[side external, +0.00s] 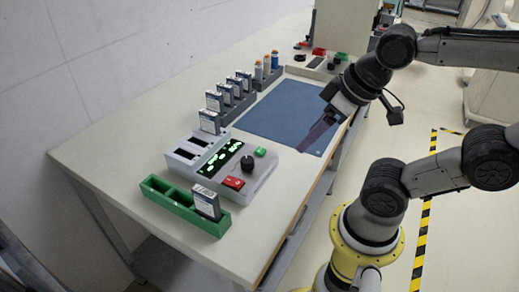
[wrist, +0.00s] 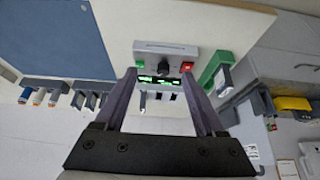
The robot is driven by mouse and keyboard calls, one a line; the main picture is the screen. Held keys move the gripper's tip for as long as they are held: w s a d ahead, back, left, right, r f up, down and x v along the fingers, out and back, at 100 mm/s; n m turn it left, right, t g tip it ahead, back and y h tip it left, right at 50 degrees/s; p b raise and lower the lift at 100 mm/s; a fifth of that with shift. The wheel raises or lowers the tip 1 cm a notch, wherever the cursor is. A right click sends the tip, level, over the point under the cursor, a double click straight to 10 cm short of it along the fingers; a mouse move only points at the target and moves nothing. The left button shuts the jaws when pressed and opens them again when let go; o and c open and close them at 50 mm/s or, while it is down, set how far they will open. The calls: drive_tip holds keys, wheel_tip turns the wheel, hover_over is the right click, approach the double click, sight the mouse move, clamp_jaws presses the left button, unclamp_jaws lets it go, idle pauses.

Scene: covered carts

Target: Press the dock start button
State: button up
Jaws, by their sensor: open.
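The dock (side external: 210,168) is a light grey box on the table with slots, a lit green display (side external: 221,158), a black knob (side external: 247,163), a red button (side external: 233,183) and a green button (side external: 260,152). Which button is start cannot be read. My gripper (side external: 305,147) is open and empty, to the right of the dock and apart from it, over the table's front edge area. In the wrist view the dock (wrist: 165,48) shows between and beyond the open fingers, with the green button (wrist: 140,64) left and the red button (wrist: 187,67) right.
A green tray (side external: 170,196) with one upright dark module (side external: 207,204) stands at the near end. Several similar modules stand in a row behind. A blue mat (side external: 283,112) lies bare beyond the dock. Bottles (side external: 267,64) stand at the back.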

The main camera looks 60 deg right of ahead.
clamp_jaws()
idle(1.5)
